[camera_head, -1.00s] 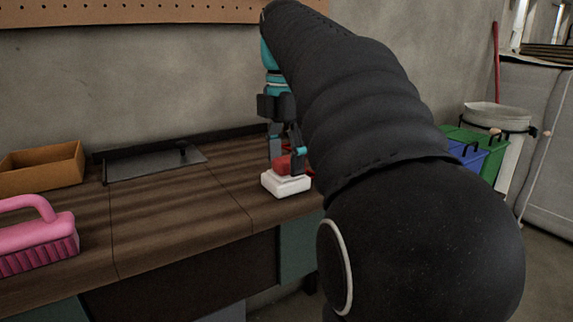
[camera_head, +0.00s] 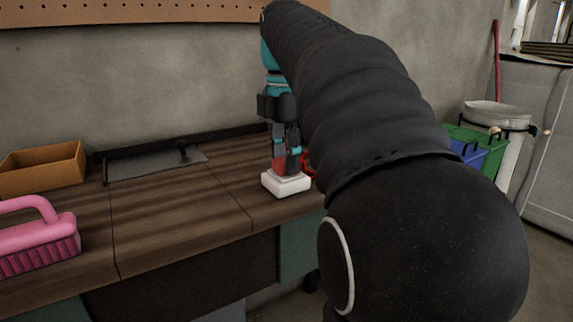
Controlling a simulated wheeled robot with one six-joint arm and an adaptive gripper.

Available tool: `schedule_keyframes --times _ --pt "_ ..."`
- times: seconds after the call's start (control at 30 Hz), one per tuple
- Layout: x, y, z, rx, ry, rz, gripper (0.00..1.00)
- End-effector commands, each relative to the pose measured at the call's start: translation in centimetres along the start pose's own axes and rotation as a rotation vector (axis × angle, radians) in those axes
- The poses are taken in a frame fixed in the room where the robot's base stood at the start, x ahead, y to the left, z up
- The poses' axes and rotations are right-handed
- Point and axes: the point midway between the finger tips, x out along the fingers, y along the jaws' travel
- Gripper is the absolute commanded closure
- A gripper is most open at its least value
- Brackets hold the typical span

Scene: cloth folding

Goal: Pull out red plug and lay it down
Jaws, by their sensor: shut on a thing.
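The red plug (camera_head: 280,167) stands at the top of the white socket block (camera_head: 286,185), which sits on the wooden counter near its right end. My gripper (camera_head: 286,162) points down over the block, with its fingers closed on the red plug. Part of the plug is hidden by the fingers. A bit of red (camera_head: 308,163) shows to the right, beside my arm; my arm covers what lies behind it. I cannot tell whether the plug is still seated in the block.
A pink brush (camera_head: 38,240) lies at the counter's front left. An orange-brown box (camera_head: 42,167) and a dark grey panel (camera_head: 155,162) are at the back. The wooden counter (camera_head: 170,215) is clear between the brush and the block. Bins (camera_head: 478,150) stand on the right.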

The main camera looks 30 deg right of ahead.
Motion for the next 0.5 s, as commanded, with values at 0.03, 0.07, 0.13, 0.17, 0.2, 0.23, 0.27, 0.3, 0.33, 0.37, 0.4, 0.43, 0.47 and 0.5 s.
schedule_keyframes --times 0.03,0.07,0.13,0.17,0.2,0.23,0.27,0.3,0.33,0.37,0.4,0.43,0.47,0.5 --pt "0.0 0.0 0.0 0.0 0.0 -0.001 1.0" --pt "0.0 0.0 0.0 0.0 0.0 -0.001 1.0" --pt "-0.2 0.0 0.0 0.0 0.0 -0.001 1.0" --pt "-0.3 0.0 0.0 0.0 0.0 -0.001 1.0" --pt "-0.4 0.0 0.0 0.0 0.0 -0.001 1.0" --pt "-0.5 0.0 0.0 0.0 0.0 -0.001 1.0" --pt "-0.7 0.0 0.0 0.0 0.0 -0.001 1.0" --pt "-0.8 0.0 0.0 0.0 0.0 -0.001 1.0" --pt "-0.9 0.0 0.0 0.0 0.0 -0.001 1.0" --pt "-1.0 0.0 0.0 0.0 0.0 -0.001 1.0" --pt "-1.1 0.0 0.0 0.0 0.0 -0.001 1.0" --pt "-1.2 0.0 0.0 0.0 0.0 -0.001 1.0" --pt "-1.3 0.0 0.0 0.0 0.0 -0.001 1.0" --pt "-1.4 0.0 0.0 0.0 0.0 -0.001 1.0"
